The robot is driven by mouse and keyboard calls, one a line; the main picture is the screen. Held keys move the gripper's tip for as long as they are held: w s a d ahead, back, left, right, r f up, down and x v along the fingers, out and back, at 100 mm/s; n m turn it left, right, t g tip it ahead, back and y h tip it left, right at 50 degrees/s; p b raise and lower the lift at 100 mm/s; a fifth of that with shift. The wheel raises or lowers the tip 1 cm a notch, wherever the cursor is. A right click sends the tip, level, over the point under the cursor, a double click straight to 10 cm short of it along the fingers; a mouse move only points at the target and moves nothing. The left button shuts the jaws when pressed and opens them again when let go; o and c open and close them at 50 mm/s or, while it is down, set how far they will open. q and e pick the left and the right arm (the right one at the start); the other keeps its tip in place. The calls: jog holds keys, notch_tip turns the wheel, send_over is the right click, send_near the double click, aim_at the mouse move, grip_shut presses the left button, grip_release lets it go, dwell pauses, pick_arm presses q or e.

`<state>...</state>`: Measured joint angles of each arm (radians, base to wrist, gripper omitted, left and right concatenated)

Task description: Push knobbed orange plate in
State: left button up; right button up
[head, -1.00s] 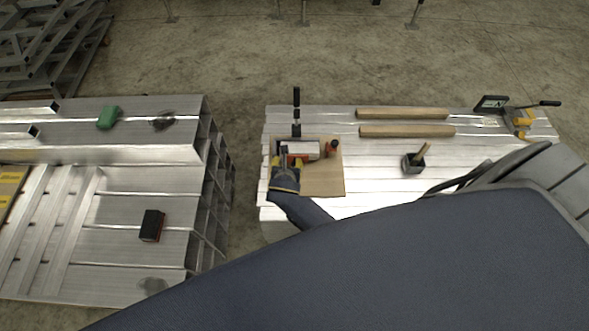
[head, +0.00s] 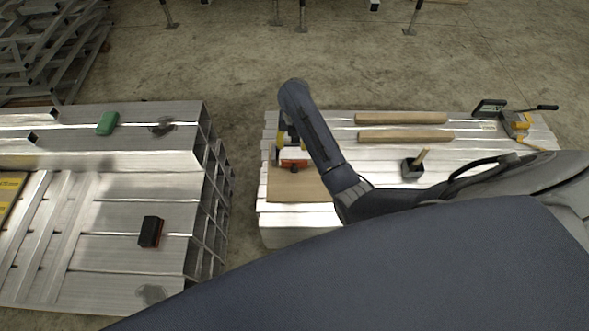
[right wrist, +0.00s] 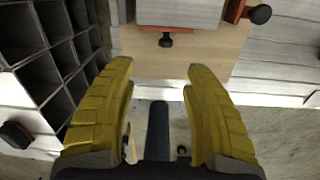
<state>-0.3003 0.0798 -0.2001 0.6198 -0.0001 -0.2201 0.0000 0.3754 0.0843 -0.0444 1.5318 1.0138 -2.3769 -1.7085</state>
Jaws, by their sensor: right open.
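In the head view an orange plate with a dark knob (head: 294,164) sits on the wooden board (head: 298,189) at the left end of the right bench. In the right wrist view, orange with a black knob (right wrist: 166,41) shows at the near edge of a grey block (right wrist: 180,12). A second orange piece with a black knob (right wrist: 259,14) is at the block's right. My right gripper (head: 279,140) points down near the plate; its yellow fingers (right wrist: 162,68) are open and empty, apart from the knobs. My forearm hides part of the fixture. My left gripper is out of view.
Two wooden bars (head: 402,118), a dark holder (head: 412,169) and a yellow tool (head: 516,124) lie on the right bench. The left stack holds a green block (head: 107,123) and a black block (head: 150,231). A gap separates the stacks.

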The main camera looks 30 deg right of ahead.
aim_at(295, 167)
jog(key=shift+n, duration=0.3)
jog(key=f, duration=1.1)
jog(key=s+f, duration=0.1)
jog(key=f, duration=0.5)
jog(key=shift+d+f, duration=0.2)
jog(key=shift+f, duration=0.05)
jog(key=shift+c, duration=0.2)
jog(key=c, duration=1)
jog(key=shift+w, duration=0.1)
grip_shut()
jog(key=shift+w+d+r, duration=0.1)
